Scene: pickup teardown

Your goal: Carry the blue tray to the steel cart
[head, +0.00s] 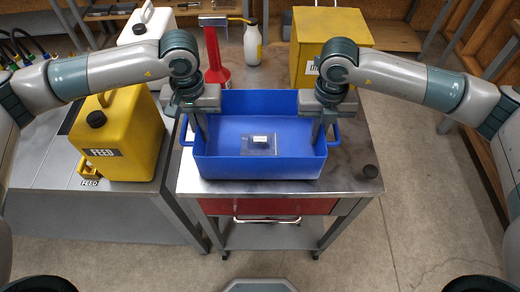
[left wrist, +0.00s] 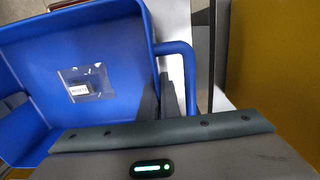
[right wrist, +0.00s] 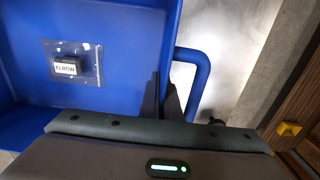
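The blue tray (head: 258,165) is level over the steel top of a stand with a red drawer, near its front edge; I cannot tell whether it touches the top. A clear bag with a dark part labelled ELBOW (right wrist: 70,64) lies inside. My left gripper (head: 202,128) is at the tray's left end, its fingers closed about the end wall inside the handle (left wrist: 188,75). My right gripper (head: 320,126) is the same at the right end, beside its handle (right wrist: 203,80). The fingertips are partly hidden. I cannot tell which furniture is the steel cart.
A yellow FEED can (head: 118,140) stands on a grey bench (head: 100,212) to the left. A dark knob (head: 370,172) sits front right. Floor is clear to the right.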

